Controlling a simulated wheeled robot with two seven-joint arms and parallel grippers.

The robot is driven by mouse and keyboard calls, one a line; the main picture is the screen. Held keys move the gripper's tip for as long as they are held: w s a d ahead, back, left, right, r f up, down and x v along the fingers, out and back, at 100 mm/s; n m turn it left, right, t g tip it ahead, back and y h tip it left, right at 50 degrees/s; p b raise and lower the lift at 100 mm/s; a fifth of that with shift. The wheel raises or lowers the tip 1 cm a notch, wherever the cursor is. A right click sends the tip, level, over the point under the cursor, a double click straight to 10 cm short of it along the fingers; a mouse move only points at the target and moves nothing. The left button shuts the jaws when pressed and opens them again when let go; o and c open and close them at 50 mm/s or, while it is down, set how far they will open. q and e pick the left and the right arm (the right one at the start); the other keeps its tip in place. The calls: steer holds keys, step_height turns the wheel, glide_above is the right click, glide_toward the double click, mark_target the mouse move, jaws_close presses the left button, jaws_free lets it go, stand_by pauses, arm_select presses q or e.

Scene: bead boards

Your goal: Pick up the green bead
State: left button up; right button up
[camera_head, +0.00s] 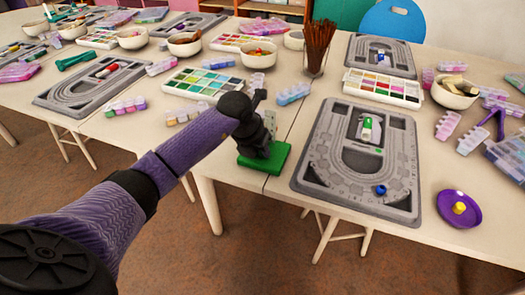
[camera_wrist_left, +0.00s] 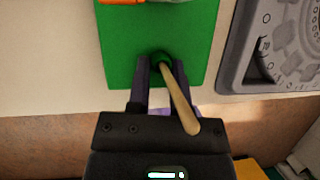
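In the head view, a green base (camera_head: 277,160) lies at the table's front edge, left of the near grey bead board (camera_head: 330,185). My left gripper (camera_head: 255,150) points down over it and hides much of it. In the left wrist view, a pale wooden peg (camera_wrist_left: 182,105) stands on the green base (camera_wrist_left: 125,50). A dark green bead (camera_wrist_left: 161,58) is around the peg's foot. The fingers of my left gripper (camera_wrist_left: 161,72) are on either side of the bead; whether they touch it is unclear. My right gripper is not in view.
A blue bead (camera_head: 380,190) lies on the near board. A purple dish (camera_head: 474,215) holds a yellow bead (camera_head: 459,208). A cup of brown sticks (camera_head: 318,50) and a paint-like tray (camera_head: 384,86) stand behind. An orange piece (camera_wrist_left: 122,1) lies on the green base's far part.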

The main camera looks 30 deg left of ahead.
arm_select(q)
jaws_close()
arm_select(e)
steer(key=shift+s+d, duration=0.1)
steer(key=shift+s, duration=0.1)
arm_select(q)
steer(key=shift+r, duration=0.3)
step_height(320, 180, up, 9)
steer(key=p, duration=0.4)
steer(key=shift+r, duration=0.2)
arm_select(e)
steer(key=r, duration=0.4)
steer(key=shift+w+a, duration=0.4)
arm_select(q)
steer(key=shift+r+p, duration=0.7)
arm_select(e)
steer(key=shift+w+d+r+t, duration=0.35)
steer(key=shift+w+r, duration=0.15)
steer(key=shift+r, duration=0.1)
